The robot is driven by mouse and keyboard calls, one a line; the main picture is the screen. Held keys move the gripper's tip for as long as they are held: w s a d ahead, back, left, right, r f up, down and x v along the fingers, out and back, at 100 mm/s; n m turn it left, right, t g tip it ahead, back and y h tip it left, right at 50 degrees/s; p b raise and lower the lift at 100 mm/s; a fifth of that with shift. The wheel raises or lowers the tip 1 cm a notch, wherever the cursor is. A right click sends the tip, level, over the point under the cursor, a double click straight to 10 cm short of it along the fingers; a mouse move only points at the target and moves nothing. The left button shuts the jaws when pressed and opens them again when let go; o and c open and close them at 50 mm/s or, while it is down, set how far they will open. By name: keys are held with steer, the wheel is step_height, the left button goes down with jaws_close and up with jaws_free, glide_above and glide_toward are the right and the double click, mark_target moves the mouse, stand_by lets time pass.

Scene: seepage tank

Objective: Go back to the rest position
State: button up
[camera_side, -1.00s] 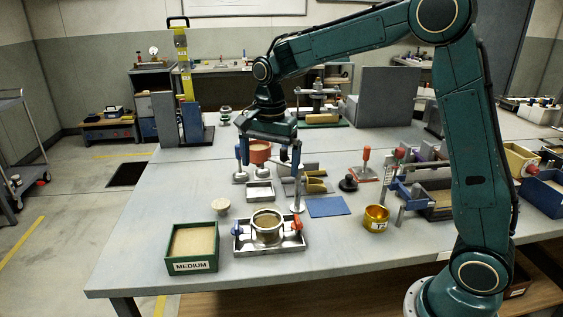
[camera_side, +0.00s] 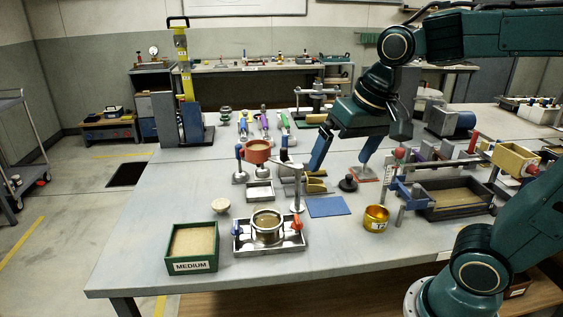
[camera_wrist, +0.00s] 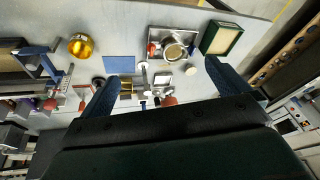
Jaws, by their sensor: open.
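My gripper (camera_side: 338,164) is open and empty, raised above the back middle of the table in the side view. Its two blue fingers are spread wide and point down. In the wrist view my gripper (camera_wrist: 160,75) shows both fingers far apart with nothing held between them. The arm is folded back toward its base at the right. A ring-shaped metal cup (camera_side: 267,226) with brown contents stands in that tray.
A green box marked MEDIUM (camera_side: 192,264) stands at the front left. A blue mat (camera_side: 327,207) and a gold cup (camera_side: 376,218) are at the centre.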

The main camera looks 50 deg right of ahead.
steer(key=s+f+n+t, duration=0.1)
steer(key=s+n, duration=0.3)
steer(key=s, duration=0.4)
steer(key=shift+a+f+n+t, duration=0.15)
steer(key=shift+f+n+t, duration=0.2)
steer(key=shift+f, duration=0.2)
